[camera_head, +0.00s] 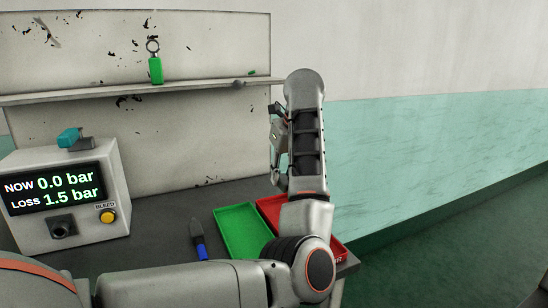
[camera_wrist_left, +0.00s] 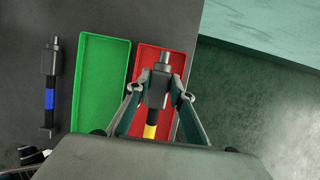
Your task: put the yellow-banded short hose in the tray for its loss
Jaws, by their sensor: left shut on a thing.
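The yellow-banded short hose (camera_wrist_left: 151,124) shows in the left wrist view, with a dark fitting at its far end. My left gripper (camera_wrist_left: 157,92) is shut on it, one finger on each side of the fitting. The hose appears over the red tray (camera_wrist_left: 146,59); its height above the tray floor I cannot tell. In the head view my left gripper (camera_head: 281,150) hangs behind my arm near the red tray (camera_head: 270,208), and the hose is hidden. The tester (camera_head: 80,220) reads NOW 0.0 bar and LOSS 1.5 bar. My right gripper is not in view.
The green tray (camera_head: 241,232) is empty, left of the red one. A blue-banded hose (camera_head: 198,240) lies left of it on the dark table. A shelf (camera_head: 200,88) with a green ringed item (camera_head: 155,70) is behind. The table's right edge is close to the red tray.

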